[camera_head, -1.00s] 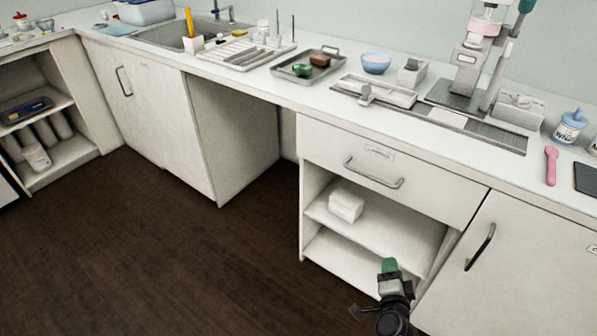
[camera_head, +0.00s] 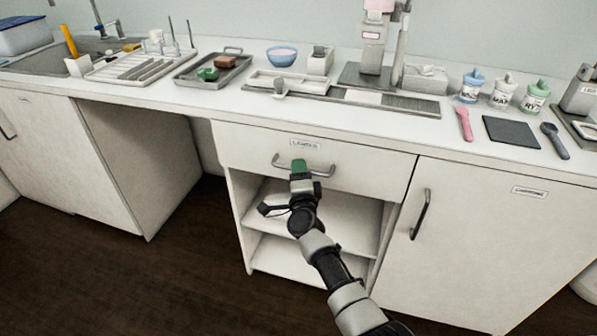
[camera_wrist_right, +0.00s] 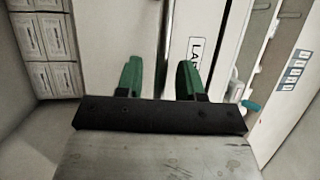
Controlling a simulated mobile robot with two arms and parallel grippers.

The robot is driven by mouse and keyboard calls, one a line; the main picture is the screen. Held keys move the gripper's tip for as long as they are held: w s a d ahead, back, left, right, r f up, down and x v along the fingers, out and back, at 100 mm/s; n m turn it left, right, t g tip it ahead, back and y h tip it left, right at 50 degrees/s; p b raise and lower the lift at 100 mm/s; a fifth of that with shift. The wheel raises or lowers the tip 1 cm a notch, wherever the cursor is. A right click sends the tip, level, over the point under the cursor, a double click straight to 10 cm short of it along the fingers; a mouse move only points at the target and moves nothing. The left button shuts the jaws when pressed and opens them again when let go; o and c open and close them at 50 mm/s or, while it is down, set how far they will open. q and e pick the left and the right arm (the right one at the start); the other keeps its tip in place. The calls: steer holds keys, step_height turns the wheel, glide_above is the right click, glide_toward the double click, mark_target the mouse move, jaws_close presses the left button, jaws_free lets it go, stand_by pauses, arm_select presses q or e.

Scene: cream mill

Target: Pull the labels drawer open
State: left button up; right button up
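The labels drawer (camera_head: 372,177) is a white front below the counter, closed flush, with a label plate (camera_head: 305,145) near its top edge. Its grey bar handle (camera_head: 322,174) runs across below the label. My right gripper (camera_head: 299,166) has green fingertips and is in front of the handle, covering part of it. In the right wrist view the two green fingers (camera_wrist_right: 160,78) are apart, with the handle bar (camera_wrist_right: 164,45) lying in line with the gap between them. Whether the fingers touch the bar cannot be told. The label plate (camera_wrist_right: 198,45) shows beside it. My left gripper is not in view.
Below the drawer are open shelves (camera_head: 345,228). A cupboard door (camera_head: 480,230) with a dark handle is to the right, and another cabinet (camera_head: 90,160) to the left. The counter (camera_head: 200,95) above holds trays, a bowl and several jars. The dark floor is clear at left.

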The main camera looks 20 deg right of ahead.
steer(key=shift+w+d+r, duration=0.1)
steer(key=shift+w, duration=0.35)
steer(key=shift+c, duration=0.3)
jaws_close()
